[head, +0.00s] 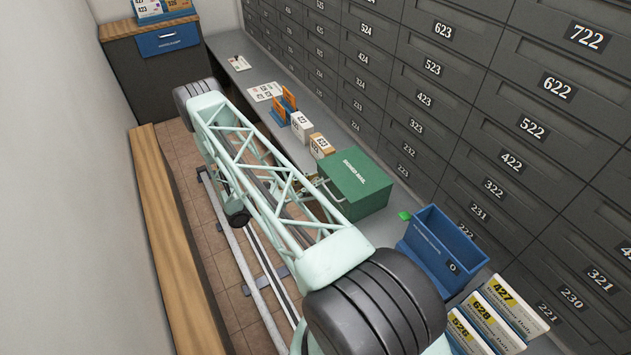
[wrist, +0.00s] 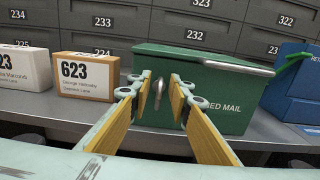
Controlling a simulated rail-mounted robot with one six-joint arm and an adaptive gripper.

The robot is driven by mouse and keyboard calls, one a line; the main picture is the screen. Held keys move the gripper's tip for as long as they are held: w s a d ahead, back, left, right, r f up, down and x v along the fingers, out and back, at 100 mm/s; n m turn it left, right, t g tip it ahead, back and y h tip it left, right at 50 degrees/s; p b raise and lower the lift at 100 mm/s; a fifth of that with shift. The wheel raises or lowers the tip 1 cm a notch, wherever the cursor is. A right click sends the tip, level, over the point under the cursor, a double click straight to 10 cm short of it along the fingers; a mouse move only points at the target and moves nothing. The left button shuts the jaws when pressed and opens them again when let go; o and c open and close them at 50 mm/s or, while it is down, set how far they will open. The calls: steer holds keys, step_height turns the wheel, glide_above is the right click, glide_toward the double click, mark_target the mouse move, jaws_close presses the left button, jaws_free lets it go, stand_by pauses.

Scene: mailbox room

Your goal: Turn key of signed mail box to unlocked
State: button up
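The green signed mail box (head: 352,187) stands on the grey counter in the head view, its lid down. It also fills the middle of the wrist view (wrist: 222,90). A small silver key (wrist: 158,92) shows upright against the box's front, left of the "MAIL" lettering. My gripper (wrist: 161,82) is open, with its yellow-padded fingers pointing at the box front. The key appears between the fingertips, with a gap on each side; I cannot tell how deep it sits between them. In the head view my gripper is mostly hidden by my arm.
A white-and-brown box marked 623 (wrist: 88,76) stands left of the green box. A blue bin (head: 440,250) stands to its right, with a small green piece (head: 404,215) between them. Dark numbered mailboxes (head: 433,67) line the wall behind. A wooden bench (head: 165,220) runs along the left wall.

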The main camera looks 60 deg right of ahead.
steer(key=shift+s+d, duration=0.15)
steer(key=shift+d, duration=0.15)
jaws_close()
steer(key=shift+m, duration=0.5)
steer(key=shift+s+a+f+m+b, duration=0.15)
steer(key=shift+m+b, duration=0.4)
steer(key=shift+m, duration=2.25)
steer(key=shift+s+a+f+m+b, duration=0.1)
steer(key=shift+s+f+m+b, duration=0.3)
steer(key=shift+m, duration=2.4)
steer(key=shift+a+f+m+b, duration=0.1)
steer(key=shift+m+b, duration=0.55)
steer(key=shift+m, duration=2.15)
